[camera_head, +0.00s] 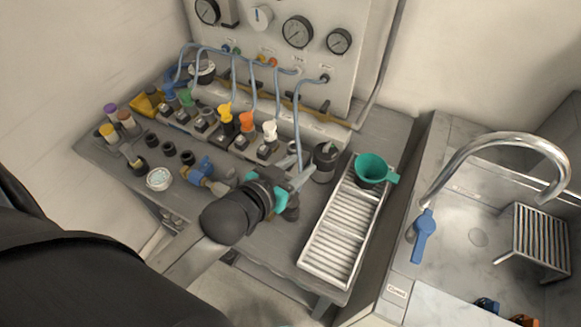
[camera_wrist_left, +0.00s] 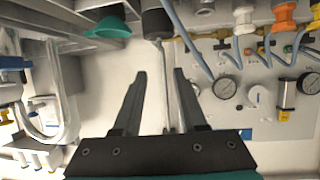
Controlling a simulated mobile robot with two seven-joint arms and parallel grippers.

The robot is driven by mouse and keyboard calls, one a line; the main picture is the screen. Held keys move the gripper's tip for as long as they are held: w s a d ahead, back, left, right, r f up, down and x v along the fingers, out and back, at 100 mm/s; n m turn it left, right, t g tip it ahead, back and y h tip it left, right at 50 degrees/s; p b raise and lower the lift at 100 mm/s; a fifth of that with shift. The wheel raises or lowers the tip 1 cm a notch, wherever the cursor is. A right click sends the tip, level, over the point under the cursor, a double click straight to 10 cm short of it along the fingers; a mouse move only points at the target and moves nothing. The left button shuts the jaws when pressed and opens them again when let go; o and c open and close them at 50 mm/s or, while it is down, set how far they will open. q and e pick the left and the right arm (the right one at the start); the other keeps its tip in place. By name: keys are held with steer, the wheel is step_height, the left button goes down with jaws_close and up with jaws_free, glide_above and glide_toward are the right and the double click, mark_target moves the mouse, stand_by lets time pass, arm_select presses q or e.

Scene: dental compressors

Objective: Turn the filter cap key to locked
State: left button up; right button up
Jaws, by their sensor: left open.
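A dark upright cylinder (camera_head: 325,162), which looks like the filter, stands at the back right of the grey bench, left of the tray. A small green detail shows on its top, but I cannot make out the key or its position. The cylinder also shows at the top of the upside-down left wrist view (camera_wrist_left: 157,20). My left gripper (camera_head: 302,182) is just in front and to the left of the cylinder, apart from it as far as I can tell. Its two dark fingers (camera_wrist_left: 160,74) are spread with nothing between them. My right gripper is not in view.
A slatted metal tray (camera_head: 318,248) holds a teal funnel (camera_head: 372,170) to the right. Blue hoses rise from coloured valves (camera_head: 226,112) to a gauge panel (camera_head: 285,62) behind. A small white bowl (camera_head: 159,179) is at left. A sink with a tap (camera_head: 478,142) is far right.

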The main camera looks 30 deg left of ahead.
arm_select(q)
steer(key=shift+v, duration=1.4)
steer(key=shift+s+f, duration=0.1)
